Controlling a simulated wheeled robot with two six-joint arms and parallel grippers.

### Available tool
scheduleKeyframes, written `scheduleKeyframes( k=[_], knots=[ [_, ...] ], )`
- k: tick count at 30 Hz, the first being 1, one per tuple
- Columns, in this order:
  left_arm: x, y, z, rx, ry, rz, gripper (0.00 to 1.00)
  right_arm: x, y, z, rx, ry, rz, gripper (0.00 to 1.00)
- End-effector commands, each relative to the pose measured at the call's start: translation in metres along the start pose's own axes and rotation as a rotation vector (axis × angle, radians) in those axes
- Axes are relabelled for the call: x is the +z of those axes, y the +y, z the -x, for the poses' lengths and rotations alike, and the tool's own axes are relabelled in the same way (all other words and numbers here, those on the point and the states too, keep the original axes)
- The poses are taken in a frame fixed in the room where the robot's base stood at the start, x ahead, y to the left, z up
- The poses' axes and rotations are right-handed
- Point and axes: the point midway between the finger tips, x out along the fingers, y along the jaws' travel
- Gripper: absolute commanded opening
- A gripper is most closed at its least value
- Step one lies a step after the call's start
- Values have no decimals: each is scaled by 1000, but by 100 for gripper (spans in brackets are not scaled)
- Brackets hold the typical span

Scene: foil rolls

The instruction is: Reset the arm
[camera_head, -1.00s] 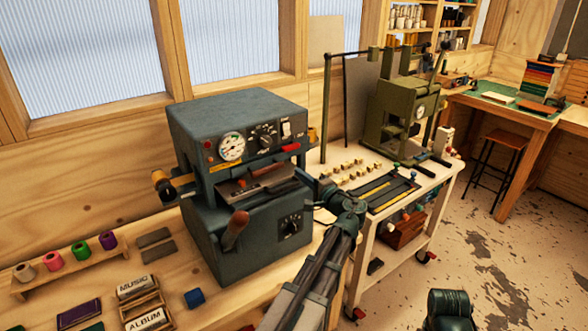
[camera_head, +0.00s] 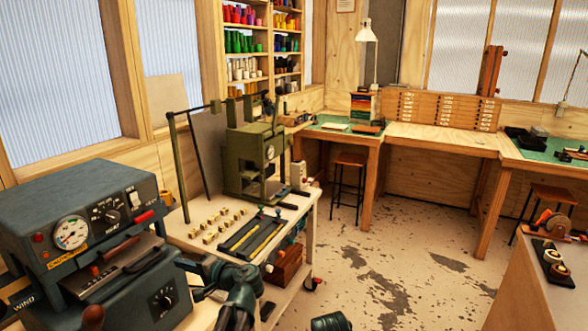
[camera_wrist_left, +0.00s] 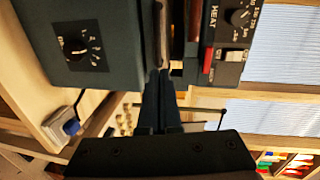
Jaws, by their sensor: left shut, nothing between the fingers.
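My left gripper (camera_head: 186,266) is shut and empty, beside the right side of the dark teal heat press machine (camera_head: 75,198). In the left wrist view its closed dark fingers (camera_wrist_left: 158,100) point at the machine's front (camera_wrist_left: 80,30), near the slot between its lower body and its control panel. I cannot tell whether they touch it. My left forearm comes up from the bottom of the head view. My right gripper is not in view.
A cart (camera_head: 278,250) with small brass blocks (camera_head: 222,222) and a green press (camera_head: 254,160) stands right of the machine. A stool (camera_head: 350,175) and workbench (camera_head: 440,138) are farther back. A counter (camera_head: 530,290) is at the right. The floor (camera_head: 400,255) between is open.

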Motion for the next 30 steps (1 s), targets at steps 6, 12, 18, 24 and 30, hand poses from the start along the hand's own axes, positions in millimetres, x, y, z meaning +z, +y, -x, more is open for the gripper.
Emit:
scheduleKeyframes(
  k=[6,12,18,24,30],
  knots=[
    [29,110,89,475,-37,79,0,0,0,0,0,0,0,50],
    [59,189,196,912,-82,52,0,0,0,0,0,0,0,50],
    [85,223,279,1201,-111,-15,0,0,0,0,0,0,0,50],
    [96,231,311,1311,-123,-50,0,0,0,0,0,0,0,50],
    [96,231,313,1317,-124,-52,0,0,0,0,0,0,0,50]
  ],
)
